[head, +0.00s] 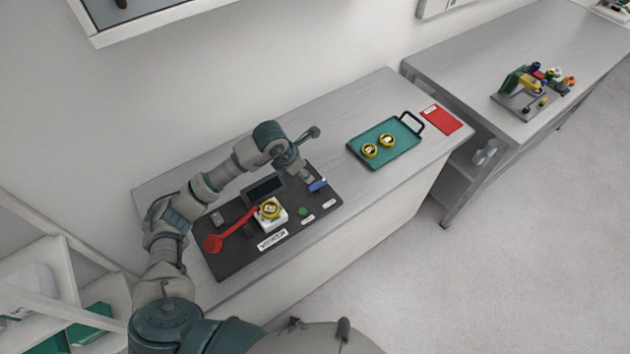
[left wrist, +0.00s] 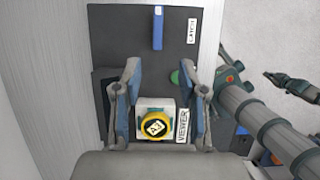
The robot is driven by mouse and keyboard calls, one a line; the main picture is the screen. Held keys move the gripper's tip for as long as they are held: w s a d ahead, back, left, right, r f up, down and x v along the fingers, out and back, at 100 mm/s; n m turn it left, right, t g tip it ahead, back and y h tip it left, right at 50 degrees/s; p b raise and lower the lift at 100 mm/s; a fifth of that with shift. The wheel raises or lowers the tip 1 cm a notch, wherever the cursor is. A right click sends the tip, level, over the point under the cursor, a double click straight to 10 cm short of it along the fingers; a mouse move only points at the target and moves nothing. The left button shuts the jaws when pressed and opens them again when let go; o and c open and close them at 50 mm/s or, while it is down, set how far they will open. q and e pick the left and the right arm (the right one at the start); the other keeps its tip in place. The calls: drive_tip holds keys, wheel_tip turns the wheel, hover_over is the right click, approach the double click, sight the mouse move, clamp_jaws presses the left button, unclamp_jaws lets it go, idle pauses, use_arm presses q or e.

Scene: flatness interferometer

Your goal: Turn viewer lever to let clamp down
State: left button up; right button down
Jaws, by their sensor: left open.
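The viewer is a white block (head: 277,222) on a dark base plate (head: 228,262); its block (left wrist: 141,104) also shows in the left wrist view. A yellow-rimmed round piece (head: 270,209) sits on top. A red lever (head: 232,231) with a broad round end extends left from the block; the left wrist view does not show it. I cannot make out the clamp. My left gripper (head: 312,157) is open and empty above the plate. In the left wrist view its fingers (left wrist: 163,106) appear on either side of the block, touching nothing that I can see.
A blue bar (head: 318,185) stands at the plate's right end, with a green button (head: 303,211) nearby. Behind the block is a dark screen (head: 264,188). A teal tray (head: 408,150) with two yellow-rimmed pieces and a red card (head: 441,119) lie farther right. Bench between is clear.

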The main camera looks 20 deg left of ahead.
sight(313, 185)
use_arm(q)
drive_tip(key=x, duration=0.7)
drive_tip(key=p+x, duration=0.1)
drive_tip(key=x, duration=0.2)
drive_tip(key=shift+w+a+f, duration=0.2)
drive_tip(key=shift+w+f, duration=0.05)
drive_tip(key=shift+f, duration=0.1)
drive_tip(key=shift+w+f, duration=0.15)
drive_tip(key=shift+f, duration=0.3)
drive_tip(key=shift+d, duration=0.2)
use_arm(e)
drive_tip(key=shift+w+r, duration=0.65)
drive_tip(key=shift+r, duration=0.05)
use_arm(q)
clamp_jaws()
